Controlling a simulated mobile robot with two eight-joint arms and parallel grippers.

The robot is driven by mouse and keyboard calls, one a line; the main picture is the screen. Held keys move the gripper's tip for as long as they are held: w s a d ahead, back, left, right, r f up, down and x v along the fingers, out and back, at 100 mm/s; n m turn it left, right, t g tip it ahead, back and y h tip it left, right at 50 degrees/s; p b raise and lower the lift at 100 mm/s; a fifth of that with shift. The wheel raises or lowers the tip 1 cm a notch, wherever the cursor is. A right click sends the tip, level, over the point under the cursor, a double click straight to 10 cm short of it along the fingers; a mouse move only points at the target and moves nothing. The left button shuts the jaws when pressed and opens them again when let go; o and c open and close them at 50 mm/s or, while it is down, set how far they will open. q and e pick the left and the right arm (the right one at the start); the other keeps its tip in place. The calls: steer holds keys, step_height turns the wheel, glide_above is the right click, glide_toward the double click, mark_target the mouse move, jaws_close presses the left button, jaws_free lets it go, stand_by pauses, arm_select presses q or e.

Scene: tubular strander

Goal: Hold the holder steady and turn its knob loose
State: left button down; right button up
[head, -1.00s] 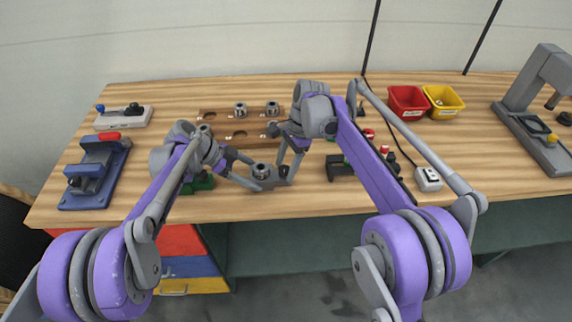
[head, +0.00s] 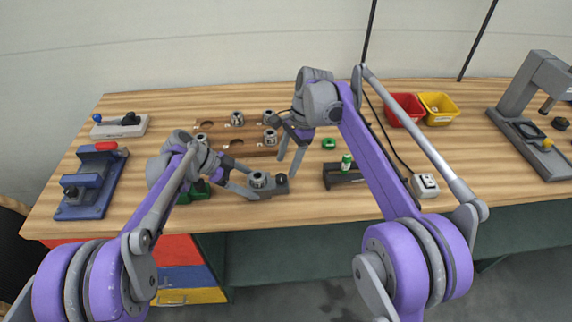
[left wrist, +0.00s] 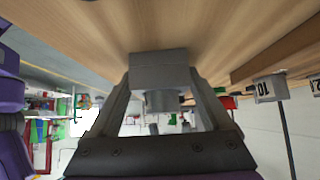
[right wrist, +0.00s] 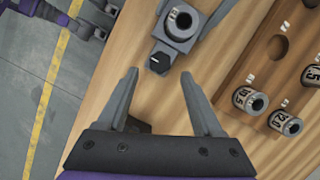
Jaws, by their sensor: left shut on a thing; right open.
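The holder (head: 267,191) is a grey block with a metal ring-shaped die (head: 258,179) in it, near the bench's front edge. Its black knob (head: 281,179) is at the block's right end. My left gripper (left wrist: 160,78) is shut on the holder from the left, one finger on each side; the holder (left wrist: 158,62) fills the gap in the left wrist view. My right gripper (right wrist: 159,77) is open above the knob. In the right wrist view the knob (right wrist: 160,62) lies between and just beyond the fingertips, with a white mark on top and no visible contact.
A wooden rack (head: 222,138) with several metal dies stands behind the holder. A blue fixture (head: 92,182) is at the left. A dark stand (head: 340,178) with a green-topped piece is to the right. Red (head: 405,108) and yellow (head: 440,107) bins stand at the back right.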

stand_by(0.3)
arm_select(q)
jaws_free()
